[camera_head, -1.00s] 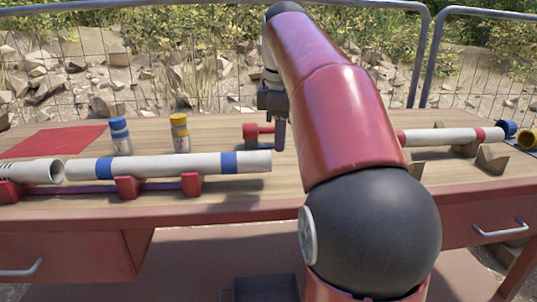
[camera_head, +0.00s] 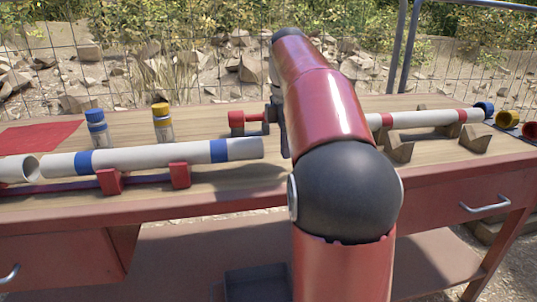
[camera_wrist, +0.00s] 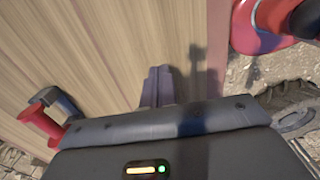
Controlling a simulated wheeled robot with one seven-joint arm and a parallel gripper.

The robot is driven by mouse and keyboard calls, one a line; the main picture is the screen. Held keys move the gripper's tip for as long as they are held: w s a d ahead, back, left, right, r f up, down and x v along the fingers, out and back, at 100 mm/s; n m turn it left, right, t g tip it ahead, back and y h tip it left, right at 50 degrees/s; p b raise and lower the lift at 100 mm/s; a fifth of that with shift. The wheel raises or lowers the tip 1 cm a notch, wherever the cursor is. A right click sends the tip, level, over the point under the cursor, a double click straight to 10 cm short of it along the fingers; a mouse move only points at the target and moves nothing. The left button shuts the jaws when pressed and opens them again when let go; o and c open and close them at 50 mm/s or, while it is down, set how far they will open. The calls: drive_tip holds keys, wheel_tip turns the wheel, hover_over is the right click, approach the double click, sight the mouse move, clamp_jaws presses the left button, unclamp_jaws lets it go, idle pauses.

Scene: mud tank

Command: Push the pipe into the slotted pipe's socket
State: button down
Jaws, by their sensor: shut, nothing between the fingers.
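A long white pipe with two blue bands (camera_head: 150,158) lies level on two red cradles at the left of the bench. At its left end is the open end of another white pipe (camera_head: 14,168), cut off by the picture edge. The two ends are close together; I cannot tell whether they touch. My gripper is mostly hidden behind my arm in the head view, near the pipe's right end. In the wrist view my gripper (camera_wrist: 158,74) has its fingers together and empty, over the wooden bench top. No pipe shows clearly there.
A blue-capped jar (camera_head: 97,128) and a yellow-capped jar (camera_head: 162,123) stand behind the pipe. A red fitting (camera_head: 246,122) is near my wrist. At right, a red-banded pipe (camera_head: 422,118) rests on wooden blocks (camera_head: 399,150). A red mat (camera_head: 38,137) lies at the back left.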

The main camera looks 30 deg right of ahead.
drive_tip(key=shift+w+a, duration=0.3)
drive_tip(key=shift+a, duration=0.7)
drive_tip(key=shift+w+a, duration=0.25)
drive_tip(key=shift+a, duration=0.7)
drive_tip(key=shift+a, duration=0.1)
